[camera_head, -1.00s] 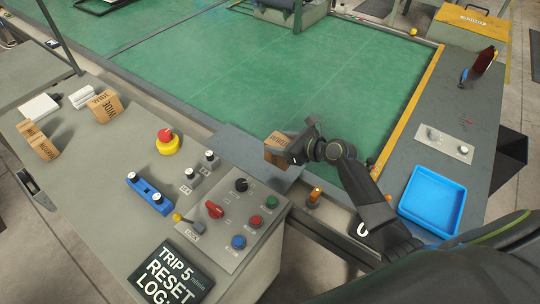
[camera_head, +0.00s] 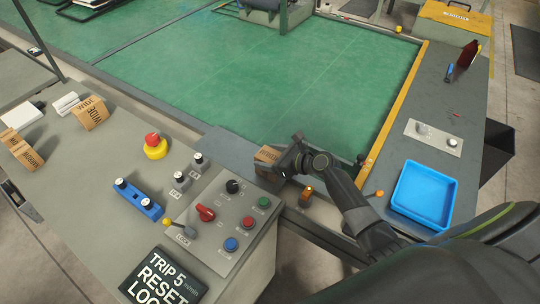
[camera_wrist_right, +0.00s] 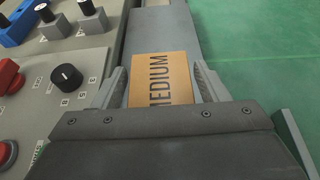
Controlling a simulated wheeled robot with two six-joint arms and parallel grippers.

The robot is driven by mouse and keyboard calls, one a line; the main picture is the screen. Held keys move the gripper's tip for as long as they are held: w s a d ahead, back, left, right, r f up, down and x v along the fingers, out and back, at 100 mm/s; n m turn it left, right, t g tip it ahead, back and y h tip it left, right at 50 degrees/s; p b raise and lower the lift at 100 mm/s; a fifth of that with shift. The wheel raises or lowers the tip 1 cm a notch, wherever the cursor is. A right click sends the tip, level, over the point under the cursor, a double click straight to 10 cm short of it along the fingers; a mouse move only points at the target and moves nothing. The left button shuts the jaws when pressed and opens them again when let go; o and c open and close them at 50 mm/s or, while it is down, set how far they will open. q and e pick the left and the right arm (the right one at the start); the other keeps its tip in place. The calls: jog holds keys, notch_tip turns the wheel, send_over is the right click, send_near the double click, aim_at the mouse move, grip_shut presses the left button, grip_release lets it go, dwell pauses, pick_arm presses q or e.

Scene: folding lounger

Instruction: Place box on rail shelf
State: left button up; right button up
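A brown box marked MEDIUM (camera_wrist_right: 160,80) sits between the fingers of my right gripper (camera_wrist_right: 162,85) in the right wrist view, with finger pads close along both sides. In the head view, the box (camera_head: 268,155) shows just left of my right gripper (camera_head: 283,168), which hides part of it. The box is over the grey rail shelf (camera_head: 228,146), a flat plate beside the control console; whether its underside touches the plate is hidden. The shelf (camera_wrist_right: 165,30) also runs beyond the box in the right wrist view. My left gripper is not in view.
The console (camera_head: 120,155) carries a red stop button (camera_head: 153,140), a blue two-knob block (camera_head: 138,198) and other knobs. Several brown boxes (camera_head: 90,113) stand at its far left. A blue tray (camera_head: 424,194) lies right of my arm. The green bed (camera_head: 270,75) is clear.

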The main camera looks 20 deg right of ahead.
jog(key=shift+o, duration=0.7)
jog(key=shift+r, duration=0.2)
jog(key=v, duration=1.2)
jog(key=shift+f, duration=0.1)
